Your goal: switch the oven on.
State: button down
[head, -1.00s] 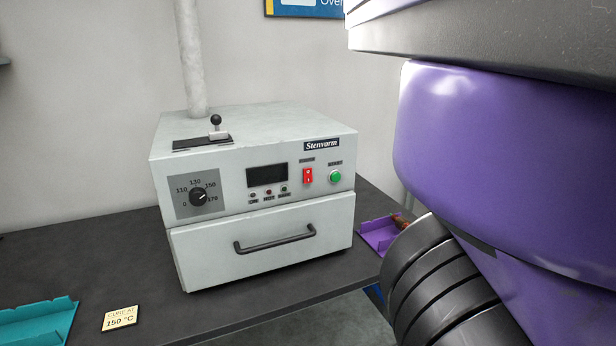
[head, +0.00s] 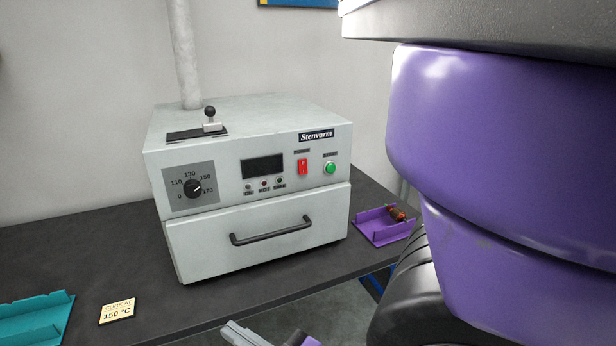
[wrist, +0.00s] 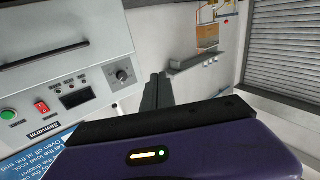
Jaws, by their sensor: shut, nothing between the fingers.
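The pale grey oven (head: 260,222) stands on the dark bench in the head view, its drawer closed. Its front has a red rocker switch (head: 302,167), a green button (head: 330,168), a dark display (head: 262,170) and a dial (head: 193,188). In the wrist view the panel is upside down at left, with the red switch (wrist: 42,107), green button (wrist: 8,115) and dial (wrist: 122,75). My gripper (wrist: 157,78) is shut and empty, its dark fingers apart from the panel in the picture. Which way the switch is set is too small to tell.
A purple tray (head: 370,234) with a small reddish-brown part lies right of the oven. A teal tray (head: 35,318) and a 150 °C card (head: 117,311) lie at front left. A lever (head: 211,118) and pipe (head: 183,55) are on top of the oven.

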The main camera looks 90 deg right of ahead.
jog(key=s+d+r+m+g+h, duration=0.1)
jog(key=d+r+g+h, duration=0.1)
jog(key=d, duration=0.4)
jog(key=s+d+r+m+g+h, duration=0.1)
jog(key=s+d+r+h, duration=0.15)
jog(key=d, duration=0.25)
jog(key=s+d+r+n+g+h, duration=0.25)
jog(key=s+d+r+g, duration=0.2)
jog(key=s+d, duration=0.45)
jog(key=s+d+r+n+g+h, duration=0.1)
jog(key=s+d+r+n+g, duration=0.3)
jog(key=s+d, duration=0.55)
jog(key=shift+w+a+f+n+t+y, duration=0.1)
jog(key=shift+w+f+n+t+y, duration=0.5)
jog(key=shift+n, duration=0.5)
jog(key=shift+w+a+f+n+t+y, duration=0.15)
jog(key=shift+w+f+n+t+y, duration=0.2)
jog(key=shift+w+f+n, duration=0.55)
jog(key=shift+w+a+f+n+t+y, duration=0.1)
jog(key=shift+w+f+n+t+y, duration=0.3)
jog(key=shift+n, duration=0.95)
jog(key=shift+w+r, duration=0.1)
jog(key=shift+w, duration=0.05)
send_near(304, 172)
jog(key=b+x, duration=0.1)
jog(key=x, duration=0.5)
jog(key=shift+w, duration=0.1)
jog(key=shift+w+d, duration=0.1)
jog(key=shift+d, duration=0.3)
